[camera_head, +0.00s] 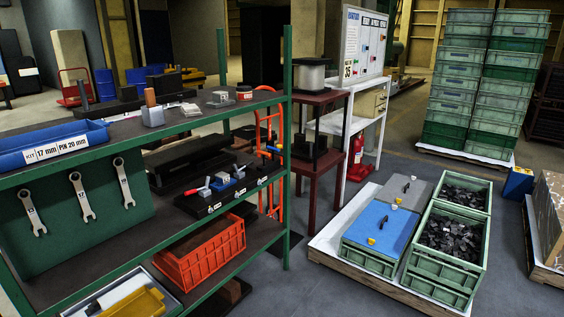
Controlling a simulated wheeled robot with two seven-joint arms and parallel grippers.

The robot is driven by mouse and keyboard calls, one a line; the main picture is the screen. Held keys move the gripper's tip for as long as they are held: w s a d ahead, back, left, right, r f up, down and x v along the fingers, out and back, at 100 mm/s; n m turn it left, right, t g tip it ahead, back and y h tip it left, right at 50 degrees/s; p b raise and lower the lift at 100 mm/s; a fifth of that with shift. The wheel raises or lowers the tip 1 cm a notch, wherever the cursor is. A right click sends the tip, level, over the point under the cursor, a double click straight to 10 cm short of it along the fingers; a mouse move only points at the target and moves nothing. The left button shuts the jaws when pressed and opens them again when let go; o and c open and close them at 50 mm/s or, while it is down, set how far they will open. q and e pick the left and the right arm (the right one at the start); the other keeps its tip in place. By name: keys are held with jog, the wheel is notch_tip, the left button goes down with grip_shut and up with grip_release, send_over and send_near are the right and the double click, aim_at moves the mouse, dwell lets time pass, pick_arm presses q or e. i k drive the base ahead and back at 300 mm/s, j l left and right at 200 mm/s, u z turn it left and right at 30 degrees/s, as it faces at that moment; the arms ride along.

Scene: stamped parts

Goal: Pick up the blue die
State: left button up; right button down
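Neither of my grippers is in view.
The green rack post (287,150) stands right of the row. An orange crate (201,257) lies below it. Wrenches hang on a green panel (92,222) at left. Crates with dark parts (478,265) stand on a pallet at right. Grey floor (305,285) is clear between rack and pallet.

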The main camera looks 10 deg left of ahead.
aim_at(223, 181)
jog(key=i+u, duration=0.15)
jog(key=i, duration=0.4)
jog(key=i+l+u, duration=0.1)
jog(key=i, duration=0.45)
jog(key=i+l+u, duration=0.15)
jog(key=i, duration=0.4)
jog(key=i+l+u, duration=0.15)
jog(key=i+l, duration=0.15)
jog(key=i, duration=0.25)
